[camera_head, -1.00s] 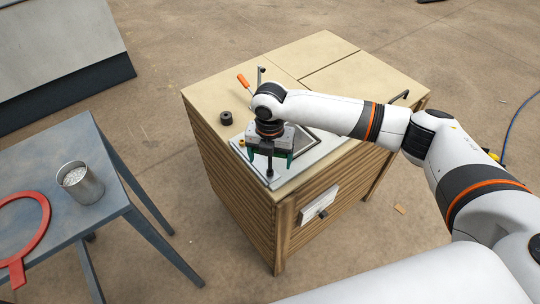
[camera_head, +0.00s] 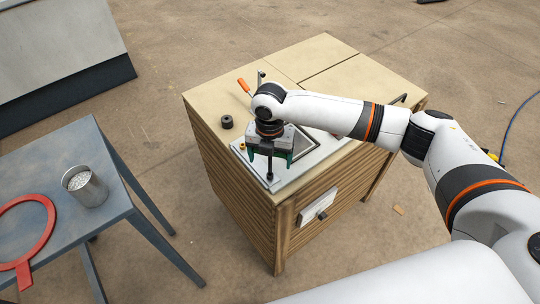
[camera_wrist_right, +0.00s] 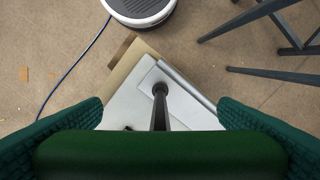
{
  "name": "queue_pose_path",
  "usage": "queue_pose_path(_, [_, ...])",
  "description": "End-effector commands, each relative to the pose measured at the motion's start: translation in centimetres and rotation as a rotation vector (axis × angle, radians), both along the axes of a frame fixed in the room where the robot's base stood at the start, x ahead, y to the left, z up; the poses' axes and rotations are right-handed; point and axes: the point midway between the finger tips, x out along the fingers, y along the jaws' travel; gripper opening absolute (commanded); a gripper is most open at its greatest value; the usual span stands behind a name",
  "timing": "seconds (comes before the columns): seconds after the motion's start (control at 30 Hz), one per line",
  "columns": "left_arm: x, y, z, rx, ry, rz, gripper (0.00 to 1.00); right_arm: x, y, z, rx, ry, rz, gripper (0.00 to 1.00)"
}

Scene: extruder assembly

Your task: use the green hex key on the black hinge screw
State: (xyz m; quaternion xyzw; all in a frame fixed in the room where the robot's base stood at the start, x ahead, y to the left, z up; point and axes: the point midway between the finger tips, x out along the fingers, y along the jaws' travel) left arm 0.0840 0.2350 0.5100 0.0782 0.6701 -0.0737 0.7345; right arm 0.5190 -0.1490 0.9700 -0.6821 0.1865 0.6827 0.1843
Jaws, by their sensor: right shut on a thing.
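My right gripper (camera_head: 270,153) is above the front corner of the light metal plate (camera_head: 283,184) on the wooden cabinet. Its green fingers are shut on the green hex key. In the right wrist view, the key's dark green handle (camera_wrist_right: 160,155) spans between the two fingers. The key's black shaft (camera_wrist_right: 160,118) points down at the plate and also shows in the head view (camera_head: 270,168). A dark round piece (camera_wrist_right: 160,89) sits at the shaft's lower end, by the plate. I cannot tell whether it is the black hinge screw or part of the key. My left gripper is out of view.
An orange-handled tool (camera_head: 243,85) and a black ring (camera_head: 227,122) lie on the wooden cabinet top (camera_head: 300,60). A small yellow piece (camera_head: 241,146) is beside the gripper. A blue-grey table (camera_head: 130,170) at left holds a metal cup (camera_head: 88,189) and a red ring-shaped tool (camera_head: 48,240).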

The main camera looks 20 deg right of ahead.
Motion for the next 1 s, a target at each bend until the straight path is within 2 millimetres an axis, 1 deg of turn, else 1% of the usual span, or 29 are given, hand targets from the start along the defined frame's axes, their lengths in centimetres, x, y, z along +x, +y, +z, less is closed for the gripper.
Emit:
queue_pose_path(0.53, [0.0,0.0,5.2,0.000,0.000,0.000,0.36,0.0,0.0,5.0,0.000,0.000,0.000,0.47])
queue_pose_path(0.6, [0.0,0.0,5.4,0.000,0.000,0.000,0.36,0.0,0.0,5.2,0.000,0.000,0.000,0.47])
queue_pose_path(0.87, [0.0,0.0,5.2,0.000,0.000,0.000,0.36,0.0,0.0,5.0,0.000,0.000,0.000,0.47])
queue_pose_path(1.0, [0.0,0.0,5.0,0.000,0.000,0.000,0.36,-0.1,0.0,5.1,0.003,-0.002,-0.047,0.47])
